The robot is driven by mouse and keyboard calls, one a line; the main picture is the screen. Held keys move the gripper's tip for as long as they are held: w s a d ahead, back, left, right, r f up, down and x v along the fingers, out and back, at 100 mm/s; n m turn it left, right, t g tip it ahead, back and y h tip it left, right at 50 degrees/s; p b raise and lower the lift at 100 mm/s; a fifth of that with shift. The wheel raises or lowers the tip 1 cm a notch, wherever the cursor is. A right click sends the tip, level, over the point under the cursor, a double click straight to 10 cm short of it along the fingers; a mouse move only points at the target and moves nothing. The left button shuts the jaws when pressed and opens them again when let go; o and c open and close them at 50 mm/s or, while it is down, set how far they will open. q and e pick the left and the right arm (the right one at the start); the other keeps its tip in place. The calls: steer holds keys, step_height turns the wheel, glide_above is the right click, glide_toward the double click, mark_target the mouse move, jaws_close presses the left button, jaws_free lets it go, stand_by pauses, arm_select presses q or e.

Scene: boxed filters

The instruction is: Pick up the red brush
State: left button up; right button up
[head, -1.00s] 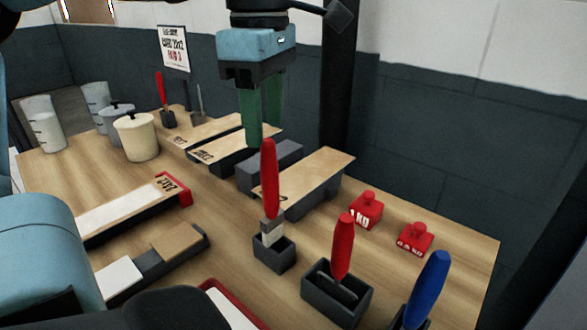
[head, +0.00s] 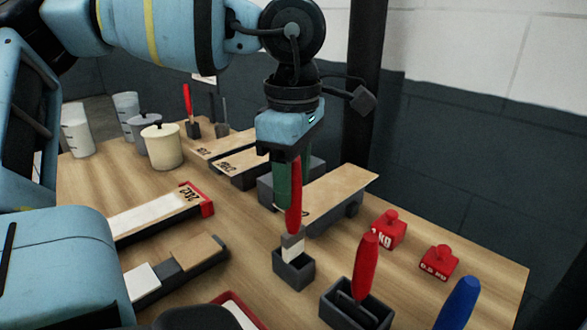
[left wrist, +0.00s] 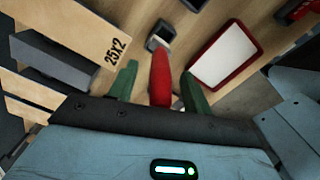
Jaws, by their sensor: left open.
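The red brush (head: 293,212) stands upright in a small dark holder (head: 294,274), with its pale lower part showing above the rim. My left gripper (head: 286,195) is above the holder, open, with its green fingers pointing down around the upper handle. In the left wrist view, the red handle (left wrist: 160,75) lies between the two spread green fingers of the left gripper (left wrist: 158,70), with gaps on both sides. The handle top is partly hidden by a finger in the head view. My right gripper is not in view.
A second red-handled tool (head: 365,262) and a blue-handled tool (head: 458,302) stand close to the right. Red weights (head: 389,230) sit behind them. A flat box (head: 335,196) is just behind the brush. A red-rimmed tray (left wrist: 252,48) lies nearby.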

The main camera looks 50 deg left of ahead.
arm_select(q)
steer(key=shift+f, duration=0.25)
steer(key=c, duration=1.1)
jaws_close()
step_height(320, 180, up, 18)
steer(key=p, duration=0.2)
